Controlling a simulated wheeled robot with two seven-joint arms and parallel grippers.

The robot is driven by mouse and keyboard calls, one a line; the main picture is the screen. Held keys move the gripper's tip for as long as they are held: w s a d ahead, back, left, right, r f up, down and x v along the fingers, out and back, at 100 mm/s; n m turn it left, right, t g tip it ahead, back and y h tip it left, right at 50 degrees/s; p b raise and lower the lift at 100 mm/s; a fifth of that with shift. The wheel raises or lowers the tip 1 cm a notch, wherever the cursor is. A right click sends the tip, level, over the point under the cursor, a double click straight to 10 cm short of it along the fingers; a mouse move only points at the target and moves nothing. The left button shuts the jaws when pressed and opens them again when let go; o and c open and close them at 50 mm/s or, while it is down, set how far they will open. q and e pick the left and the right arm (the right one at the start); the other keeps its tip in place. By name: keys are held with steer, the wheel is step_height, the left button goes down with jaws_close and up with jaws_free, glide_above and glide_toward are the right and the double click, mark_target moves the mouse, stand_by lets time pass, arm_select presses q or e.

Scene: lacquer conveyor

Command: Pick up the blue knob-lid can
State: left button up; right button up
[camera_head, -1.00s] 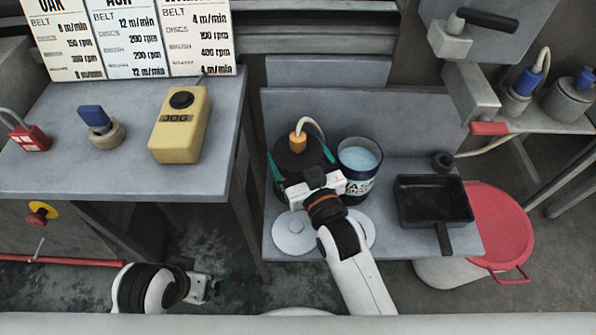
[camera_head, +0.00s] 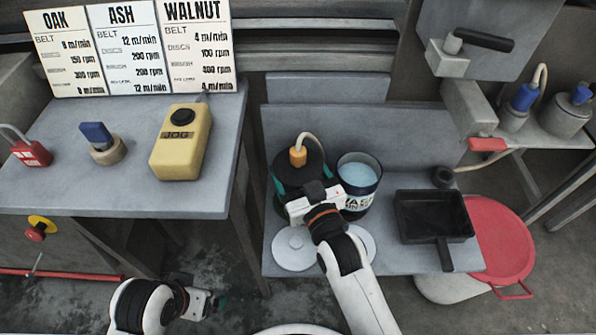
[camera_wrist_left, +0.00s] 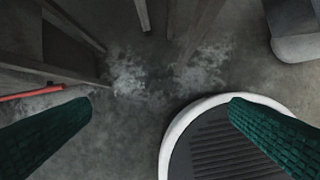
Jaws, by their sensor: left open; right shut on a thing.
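A dark can (camera_head: 314,161) with an orange fitting and a hose on top stands on the low grey table. My right gripper (camera_head: 303,184) is shut on it, with a teal finger showing at its left side. The can's lower front is hidden by the gripper. On the shelf at the far right, a grey can (camera_head: 566,113) has a blue knob on top; I see no gripper near it. My left gripper (camera_head: 217,300) is open and empty over the floor at lower left. Its spread teal fingers (camera_wrist_left: 160,115) also show in the left wrist view.
An open can of light blue liquid (camera_head: 361,171) stands close right of the dark can. Pale lids (camera_head: 293,250) lie in front. A black pan (camera_head: 433,216) and a red-topped bucket (camera_head: 505,240) are further right. A grey bench (camera_head: 100,195) stands at left.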

mark_target(301, 159)
steer(key=shift+r+p, duration=0.95)
steer(key=shift+r, duration=1.85)
arm_select(q)
steer(key=shift+p+x, duration=0.7)
steer(key=shift+x, duration=1.2)
arm_select(e)
steer(key=shift+r, duration=2.1)
arm_select(q)
steer(key=shift+f, duration=0.1)
arm_select(e)
steer(key=shift+f, duration=0.1)
